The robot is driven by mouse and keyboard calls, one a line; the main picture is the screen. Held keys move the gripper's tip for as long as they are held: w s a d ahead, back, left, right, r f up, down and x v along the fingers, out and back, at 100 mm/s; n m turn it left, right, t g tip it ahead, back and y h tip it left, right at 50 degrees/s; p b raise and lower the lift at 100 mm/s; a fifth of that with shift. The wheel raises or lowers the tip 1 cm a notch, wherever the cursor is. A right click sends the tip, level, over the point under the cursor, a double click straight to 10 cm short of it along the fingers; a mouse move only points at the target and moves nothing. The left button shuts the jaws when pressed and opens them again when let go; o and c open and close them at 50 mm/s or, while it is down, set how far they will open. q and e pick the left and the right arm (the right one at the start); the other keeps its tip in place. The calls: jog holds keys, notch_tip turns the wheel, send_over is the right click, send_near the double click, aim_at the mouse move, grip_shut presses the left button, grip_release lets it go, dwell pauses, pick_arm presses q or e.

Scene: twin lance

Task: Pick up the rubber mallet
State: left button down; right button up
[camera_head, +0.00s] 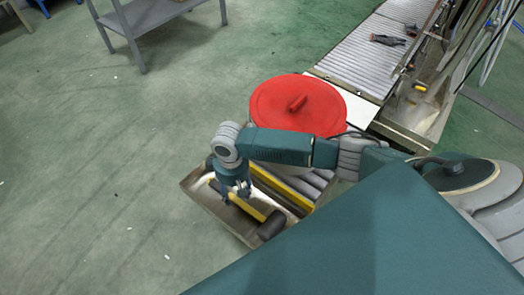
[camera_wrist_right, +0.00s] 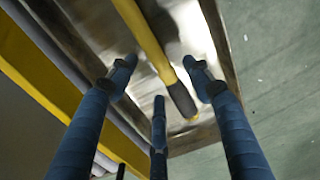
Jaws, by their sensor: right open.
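The rubber mallet has a yellow handle (camera_head: 250,209) and a black head (camera_head: 271,225). It lies in a shallow metal tray (camera_head: 226,219), its head towards the near right corner. My right gripper (camera_head: 236,194) points down over the handle, towards the end away from the head, and hides part of it. In the right wrist view the gripper's blue fingers (camera_wrist_right: 161,78) are open and empty, spread to either side of the yellow handle (camera_wrist_right: 144,35) with its dark end (camera_wrist_right: 182,99). The mallet head is outside that view. My left gripper is not in view.
Grey rollers with yellow rails (camera_head: 292,194) run beside the tray's right side. A red round lid (camera_head: 290,97) stands just behind my right arm. A roller conveyor (camera_head: 357,55) with a tool (camera_head: 388,40) is farther back.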

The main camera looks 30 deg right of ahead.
aim_at(236, 197)
notch_tip(236, 197, down, 4)
jog(key=shift+w+d+f+b, duration=0.1)
jog(key=shift+w+b, duration=0.05)
jog(key=shift+b, duration=0.65)
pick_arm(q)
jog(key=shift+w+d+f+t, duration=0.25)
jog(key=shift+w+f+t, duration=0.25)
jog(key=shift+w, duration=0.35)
pick_arm(e)
jog(key=shift+c, duration=0.3)
grip_shut()
